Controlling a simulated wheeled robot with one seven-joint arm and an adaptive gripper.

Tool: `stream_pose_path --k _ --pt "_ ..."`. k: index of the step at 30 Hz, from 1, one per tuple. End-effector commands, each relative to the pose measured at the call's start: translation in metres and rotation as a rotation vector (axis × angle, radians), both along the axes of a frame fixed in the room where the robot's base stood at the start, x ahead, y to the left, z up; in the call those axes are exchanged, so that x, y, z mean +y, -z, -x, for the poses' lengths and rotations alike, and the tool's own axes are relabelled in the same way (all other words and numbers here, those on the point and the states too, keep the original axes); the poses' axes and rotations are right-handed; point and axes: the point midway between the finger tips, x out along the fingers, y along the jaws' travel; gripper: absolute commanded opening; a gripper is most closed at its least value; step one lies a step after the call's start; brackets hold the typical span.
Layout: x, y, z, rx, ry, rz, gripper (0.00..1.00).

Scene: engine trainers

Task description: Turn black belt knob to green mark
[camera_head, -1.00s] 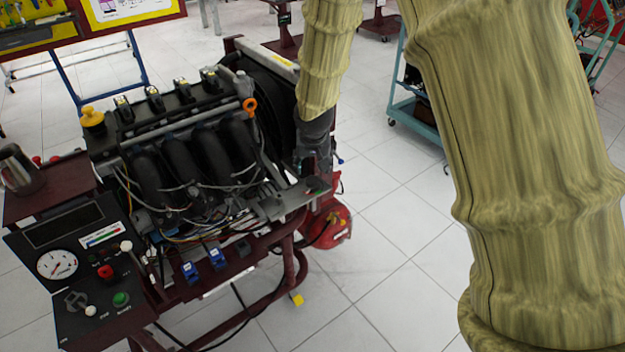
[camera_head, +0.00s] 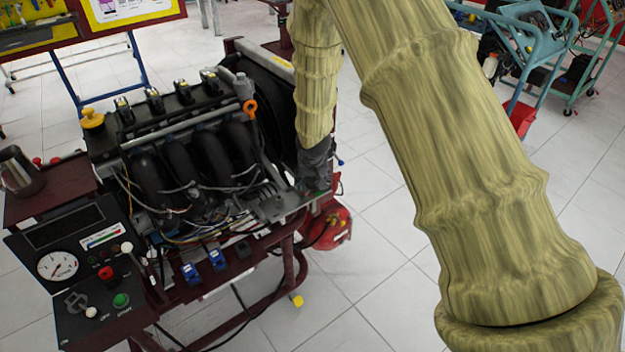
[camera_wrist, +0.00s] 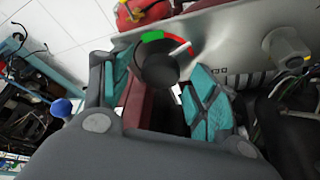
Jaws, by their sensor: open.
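In the wrist view, the black round knob (camera_wrist: 158,70) stands on a grey metal plate (camera_wrist: 228,38). A curved strip on the plate runs beside the knob, with a green mark (camera_wrist: 152,36) at its left and red and white to the right. A small white mark shows at the knob's lower right edge. My gripper (camera_wrist: 157,82) is open, its teal-padded fingers on either side of the knob; I cannot tell whether they touch it. In the head view, my gripper (camera_head: 315,166) is over the plate's right end (camera_head: 275,205) and hides the knob.
The engine (camera_head: 185,150) with hoses and wires stands left of my gripper. A control panel (camera_head: 80,265) is at the lower left. A red round part (camera_head: 332,226) sits below the plate. A teal cart (camera_head: 535,50) stands at the right, with open floor between.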

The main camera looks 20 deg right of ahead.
Motion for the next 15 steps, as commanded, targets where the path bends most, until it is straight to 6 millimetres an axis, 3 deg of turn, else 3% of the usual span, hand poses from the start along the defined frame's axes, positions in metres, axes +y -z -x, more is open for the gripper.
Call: stream_pose_path --k 8,15 --pt "-0.0001 0.0007 -0.0004 0.000 0.000 0.000 0.60" --pt "-0.0002 0.0005 -0.0003 0.000 0.001 0.000 0.16"
